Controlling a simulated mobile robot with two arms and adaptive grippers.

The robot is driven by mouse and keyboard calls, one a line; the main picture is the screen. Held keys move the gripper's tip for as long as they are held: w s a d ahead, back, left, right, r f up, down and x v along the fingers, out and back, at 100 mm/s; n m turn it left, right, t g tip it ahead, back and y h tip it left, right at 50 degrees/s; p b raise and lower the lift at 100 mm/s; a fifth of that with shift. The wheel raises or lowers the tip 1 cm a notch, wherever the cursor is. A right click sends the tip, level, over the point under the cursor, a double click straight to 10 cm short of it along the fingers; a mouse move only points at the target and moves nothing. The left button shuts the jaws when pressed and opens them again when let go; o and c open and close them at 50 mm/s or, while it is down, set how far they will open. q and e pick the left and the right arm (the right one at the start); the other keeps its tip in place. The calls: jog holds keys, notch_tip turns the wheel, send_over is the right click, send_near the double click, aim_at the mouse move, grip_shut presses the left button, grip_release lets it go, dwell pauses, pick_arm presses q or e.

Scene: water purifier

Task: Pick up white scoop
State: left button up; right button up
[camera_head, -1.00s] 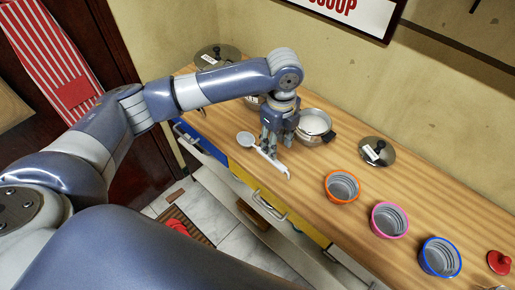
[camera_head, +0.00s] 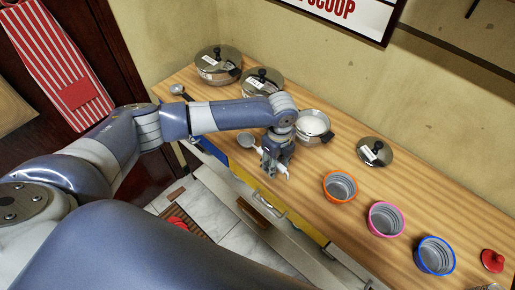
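The white scoop (camera_head: 246,139) lies at the front edge of the wooden counter, its round bowl at the left and its handle running down to the right. My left gripper (camera_head: 271,172) points down over the scoop's handle and hides most of it. Only the bowl and the handle's tip show on either side of the gripper. I cannot tell whether the fingers are closed on the handle or apart around it. My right gripper is not in view.
A pot (camera_head: 314,125) stands just behind my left gripper. Lidded pots (camera_head: 217,66) stand at the back left. A loose lid (camera_head: 374,152) and orange (camera_head: 340,187), pink (camera_head: 386,219) and blue (camera_head: 435,256) rimmed bowls are to the right, with a red lid (camera_head: 492,260).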

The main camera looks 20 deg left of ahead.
pick_arm(q)
grip_shut()
jog(key=shift+r, duration=0.15)
